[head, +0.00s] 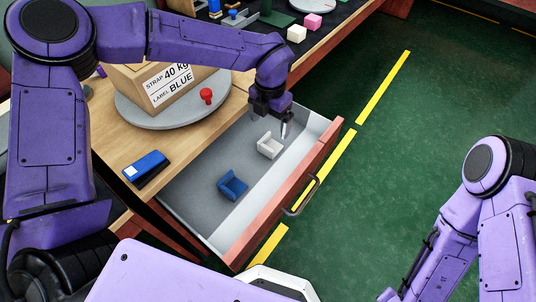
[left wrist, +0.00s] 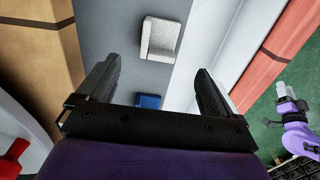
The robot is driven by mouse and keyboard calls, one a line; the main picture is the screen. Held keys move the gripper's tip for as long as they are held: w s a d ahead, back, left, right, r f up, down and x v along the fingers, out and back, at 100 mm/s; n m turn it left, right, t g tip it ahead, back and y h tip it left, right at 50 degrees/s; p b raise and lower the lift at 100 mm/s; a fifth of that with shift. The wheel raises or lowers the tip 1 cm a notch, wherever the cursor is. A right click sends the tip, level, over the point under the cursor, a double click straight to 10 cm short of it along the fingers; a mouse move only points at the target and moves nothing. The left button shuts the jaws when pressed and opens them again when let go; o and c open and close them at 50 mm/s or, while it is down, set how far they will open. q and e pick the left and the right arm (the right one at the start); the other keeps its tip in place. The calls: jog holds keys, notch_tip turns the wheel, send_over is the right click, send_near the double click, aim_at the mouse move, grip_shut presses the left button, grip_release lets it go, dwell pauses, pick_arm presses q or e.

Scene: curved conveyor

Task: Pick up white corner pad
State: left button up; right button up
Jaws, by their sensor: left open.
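The white corner pad (head: 269,146) lies in the open drawer, towards its far right part. It also shows in the left wrist view (left wrist: 160,39), ahead of and between the finger lines. My left gripper (head: 270,128) is open and empty, above the drawer close to the white pad, without clear contact. Its two dark fingers show spread in the left wrist view (left wrist: 156,85). A blue corner pad (head: 232,186) lies nearer in the same drawer, and part of it shows between the fingers in the left wrist view (left wrist: 149,101). My right gripper is out of view.
The drawer front (head: 290,198) has a dark handle (head: 303,197). On the table beside it, a cardboard box (head: 180,82) sits on a grey round turntable (head: 160,121) with a red knob (head: 207,95). A blue device (head: 146,167) lies near the table edge.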

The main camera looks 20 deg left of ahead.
aim_at(269, 144)
pick_arm(q)
notch_tip(269, 144, down, 10)
jog(key=shift+s+b, duration=0.1)
jog(key=shift+b, duration=0.2)
jog(key=c, duration=1)
